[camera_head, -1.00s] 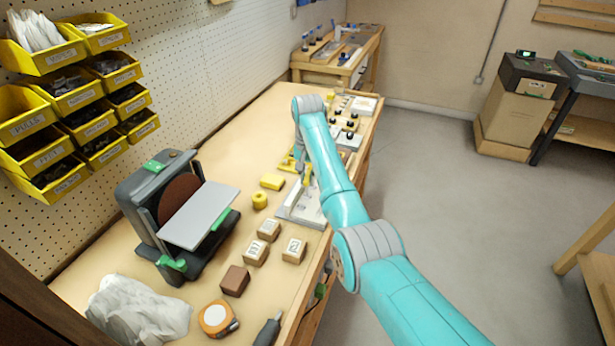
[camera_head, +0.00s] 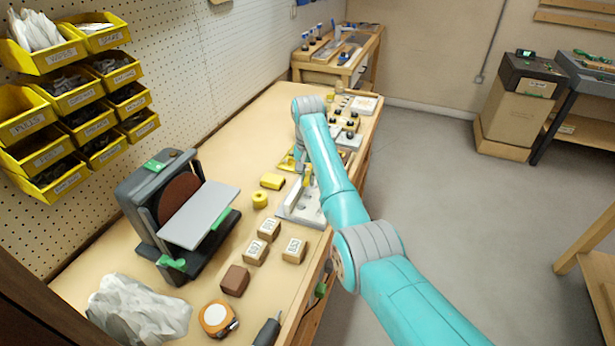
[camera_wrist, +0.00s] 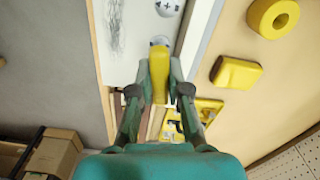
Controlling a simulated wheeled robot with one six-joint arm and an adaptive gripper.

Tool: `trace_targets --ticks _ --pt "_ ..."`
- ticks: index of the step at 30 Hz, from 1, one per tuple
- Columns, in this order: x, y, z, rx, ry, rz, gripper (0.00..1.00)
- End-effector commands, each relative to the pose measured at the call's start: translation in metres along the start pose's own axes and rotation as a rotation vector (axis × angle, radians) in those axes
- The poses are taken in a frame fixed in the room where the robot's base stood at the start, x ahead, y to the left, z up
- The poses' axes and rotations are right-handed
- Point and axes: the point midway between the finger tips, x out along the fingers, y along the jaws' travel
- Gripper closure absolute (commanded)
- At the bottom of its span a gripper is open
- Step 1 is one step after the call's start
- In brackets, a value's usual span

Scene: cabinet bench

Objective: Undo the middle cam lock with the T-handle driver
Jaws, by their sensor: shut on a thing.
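My gripper (camera_wrist: 160,66) is shut on the yellow T-handle driver (camera_wrist: 159,86), held between the two fingertips. The driver's far end meets or overlaps a silver round part (camera_wrist: 160,40) on the pale panel (camera_wrist: 128,45); I cannot tell whether the tip sits in it. Another silver round cam lock (camera_wrist: 168,6) with a cross slot shows at the top edge of the wrist view. In the head view the pale panel (camera_head: 289,211) lies near the bench's front edge, and my arm hides most of the gripper and driver.
A yellow block (camera_head: 271,181) and a yellow roll (camera_head: 260,200) lie left of the panel. A yellow tray (camera_wrist: 205,108) is close beside my gripper. Wooden blocks (camera_head: 294,250) and a sander (camera_head: 178,215) stand nearer. Bench left of the panel is partly clear.

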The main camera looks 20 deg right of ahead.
Motion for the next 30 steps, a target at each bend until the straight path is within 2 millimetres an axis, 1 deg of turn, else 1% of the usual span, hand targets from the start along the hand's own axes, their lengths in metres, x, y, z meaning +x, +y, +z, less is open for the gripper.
trace_targets --ticks 4,6,15,18,30 --pt "0.0009 0.0000 0.0000 -0.005 0.000 0.000 1.00" --pt "0.0010 0.0000 0.0001 -0.037 0.000 0.000 1.00" --pt "0.0015 0.0002 0.0004 -0.346 -0.001 0.000 1.00" --pt "0.0016 0.0002 0.0004 -0.404 -0.002 0.001 1.00" --pt "0.0019 0.0004 0.0007 -0.420 -0.003 0.001 1.00"
